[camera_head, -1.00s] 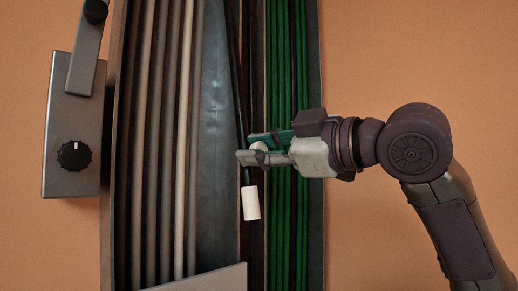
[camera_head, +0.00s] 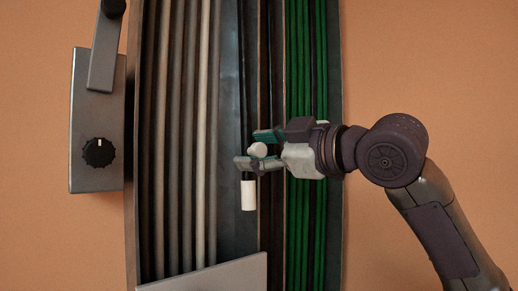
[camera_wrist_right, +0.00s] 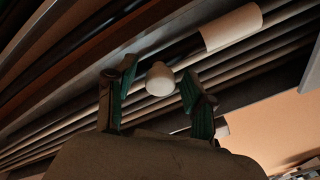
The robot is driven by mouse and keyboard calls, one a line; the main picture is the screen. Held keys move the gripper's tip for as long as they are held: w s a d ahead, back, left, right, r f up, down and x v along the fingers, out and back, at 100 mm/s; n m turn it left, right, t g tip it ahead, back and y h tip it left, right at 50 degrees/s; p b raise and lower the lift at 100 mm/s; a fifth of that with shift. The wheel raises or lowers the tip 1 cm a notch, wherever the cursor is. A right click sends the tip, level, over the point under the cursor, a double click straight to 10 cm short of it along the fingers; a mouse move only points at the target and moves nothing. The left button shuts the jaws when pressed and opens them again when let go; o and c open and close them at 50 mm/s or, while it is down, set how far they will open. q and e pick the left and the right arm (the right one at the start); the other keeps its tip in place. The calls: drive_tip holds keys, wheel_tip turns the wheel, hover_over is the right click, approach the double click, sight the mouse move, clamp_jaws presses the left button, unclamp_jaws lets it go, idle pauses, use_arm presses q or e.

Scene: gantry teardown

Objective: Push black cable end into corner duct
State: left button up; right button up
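The black cable (camera_head: 243,80) runs down the duct and ends in a white sleeve (camera_head: 249,195), which hangs nearly upright. The sleeve also shows in the right wrist view (camera_wrist_right: 232,27). My right gripper (camera_head: 256,150) is in front of the cable, just above the sleeve, with one finger overlapping the cable. Its teal-padded fingers are apart. A small white rounded knob (camera_head: 258,150) sits between them; in the right wrist view the knob (camera_wrist_right: 160,80) shows narrow gaps on both sides. What the knob is fixed to is hidden. My left gripper is not in view.
The tall duct (camera_head: 230,225) holds pale and brown cables on the left and green cables (camera_head: 305,230) on the right. A grey plate (camera_head: 225,275) crosses its lower part. A grey box (camera_head: 97,120) with a black dial and lever stands to the left.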

drive_tip(key=shift+s+d, duration=0.1)
drive_tip(key=v, duration=1.1)
drive_tip(key=shift+s+d, duration=0.25)
drive_tip(key=shift+s, duration=0.05)
drive_tip(key=shift+c, duration=0.2)
